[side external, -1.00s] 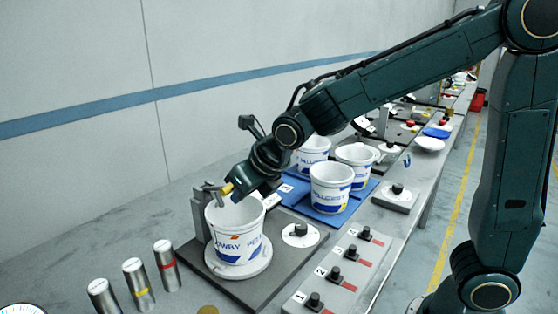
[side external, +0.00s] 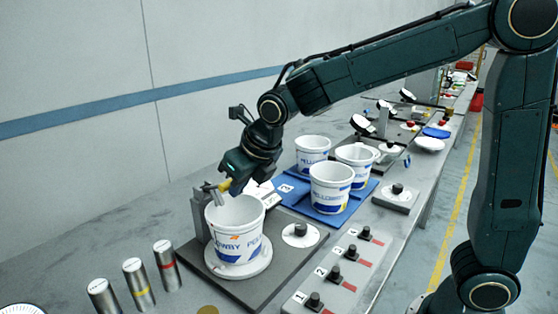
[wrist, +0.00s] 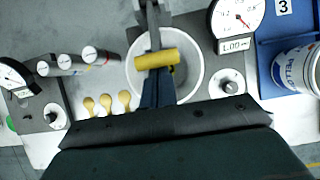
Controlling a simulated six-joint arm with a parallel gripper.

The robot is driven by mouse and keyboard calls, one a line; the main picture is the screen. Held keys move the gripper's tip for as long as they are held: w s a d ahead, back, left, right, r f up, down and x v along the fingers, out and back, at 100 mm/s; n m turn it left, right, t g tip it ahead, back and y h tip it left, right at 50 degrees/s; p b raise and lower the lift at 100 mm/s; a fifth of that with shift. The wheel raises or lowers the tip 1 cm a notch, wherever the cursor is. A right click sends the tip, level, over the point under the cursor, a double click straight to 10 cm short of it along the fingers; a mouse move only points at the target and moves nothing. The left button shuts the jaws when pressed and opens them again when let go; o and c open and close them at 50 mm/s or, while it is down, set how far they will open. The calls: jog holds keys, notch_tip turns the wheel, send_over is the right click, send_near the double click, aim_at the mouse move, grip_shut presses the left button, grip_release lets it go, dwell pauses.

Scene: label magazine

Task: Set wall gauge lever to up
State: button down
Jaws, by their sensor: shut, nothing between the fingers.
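The wall gauge (side external: 201,214) is a grey upright bracket behind a white printed bucket (side external: 238,246). Its lever appears to be the grey arm with a yellow grip (side external: 225,185) above the bucket's rim. In the wrist view the yellow grip (wrist: 157,60) lies crosswise over the bucket's open mouth (wrist: 186,88). My gripper (side external: 233,181) is shut and empty, with its fingers right by the yellow grip. In the wrist view the dark fingers (wrist: 157,84) end just below the grip; I cannot tell whether they touch it.
The bucket stands on a round white plate on a dark base (side external: 210,265) with a black knob (side external: 300,230). Several metal cylinders (side external: 138,284) stand at left. Several buckets (side external: 331,187) stand on a blue mat (side external: 375,187) behind. A dial gauge (wrist: 238,16) is at upper right in the wrist view.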

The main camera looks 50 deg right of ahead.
jog(key=shift+w+r+g, duration=0.45)
jog(key=shift+r+g, duration=0.25)
jog(key=shift+w+r+g, duration=0.45)
jog(key=shift+r+g, duration=0.2)
jog(key=shift+g, duration=0.05)
jog(key=w+r+g, duration=0.3)
jog(key=w+r, duration=0.1)
jog(key=w, duration=0.4)
jog(key=shift+r, duration=0.4)
jog(key=shift+w, duration=0.2)
jog(key=shift+d+r, duration=0.1)
jog(key=shift+r, duration=0.1)
notch_tip(320, 180, up, 7)
jog(key=shift+s, duration=0.25)
dwell(0.6)
